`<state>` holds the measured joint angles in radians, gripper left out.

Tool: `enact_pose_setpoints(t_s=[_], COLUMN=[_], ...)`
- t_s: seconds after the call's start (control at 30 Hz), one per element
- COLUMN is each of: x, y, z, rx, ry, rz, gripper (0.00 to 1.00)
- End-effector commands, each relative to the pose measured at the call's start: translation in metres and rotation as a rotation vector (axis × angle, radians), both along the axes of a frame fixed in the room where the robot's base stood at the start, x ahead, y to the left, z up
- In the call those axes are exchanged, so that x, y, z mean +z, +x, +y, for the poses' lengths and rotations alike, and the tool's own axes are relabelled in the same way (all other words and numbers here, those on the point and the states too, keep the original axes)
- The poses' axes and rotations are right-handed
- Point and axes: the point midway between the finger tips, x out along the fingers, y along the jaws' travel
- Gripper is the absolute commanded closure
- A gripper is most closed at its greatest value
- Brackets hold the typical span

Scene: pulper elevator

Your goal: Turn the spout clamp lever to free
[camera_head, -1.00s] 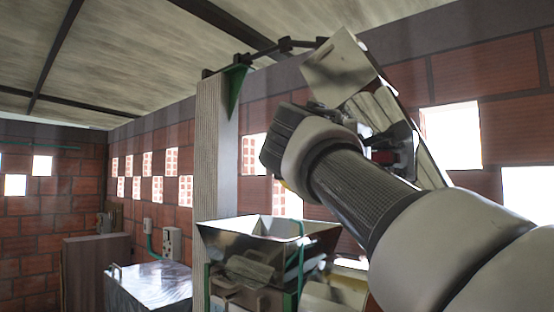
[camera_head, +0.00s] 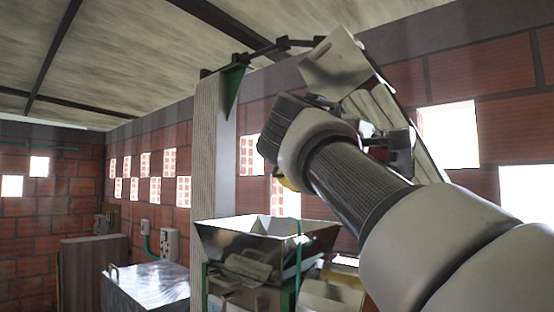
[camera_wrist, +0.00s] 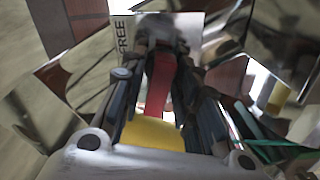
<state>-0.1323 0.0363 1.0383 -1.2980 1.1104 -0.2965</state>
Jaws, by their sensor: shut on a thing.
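The spout clamp lever (camera_wrist: 158,88) is a red bar, seen in the wrist view between the dark fingers of my gripper (camera_wrist: 168,62). My gripper is shut on it. A plate marked FREE (camera_wrist: 122,38) stands just beyond, left of the lever's far end. A yellow part (camera_wrist: 150,132) shows between the fingers near the gripper's base. In the head view my gripper (camera_head: 390,145) is up by the metal spout (camera_head: 338,62), largely hidden behind my wrist. The lever's pivot and the rest of the clamp are hidden.
A metal hopper (camera_head: 265,240) stands below my arm. The ribbed elevator column (camera_head: 208,150) rises to its left, with a green bracket (camera_head: 234,88) on top. A metal-topped box (camera_head: 145,285) stands lower left. A brick wall (camera_head: 500,80) with openings is behind.

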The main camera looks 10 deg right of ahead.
Motion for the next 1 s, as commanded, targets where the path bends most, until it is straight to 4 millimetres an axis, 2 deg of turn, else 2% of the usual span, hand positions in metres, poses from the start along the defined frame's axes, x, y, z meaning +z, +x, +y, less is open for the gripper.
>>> enact_pose_setpoints(t_s=[1.0], x=[0.0032], y=[-0.0027], z=[-0.0022], rx=[0.001], ry=[0.590], rz=[-0.760], gripper=[0.95])
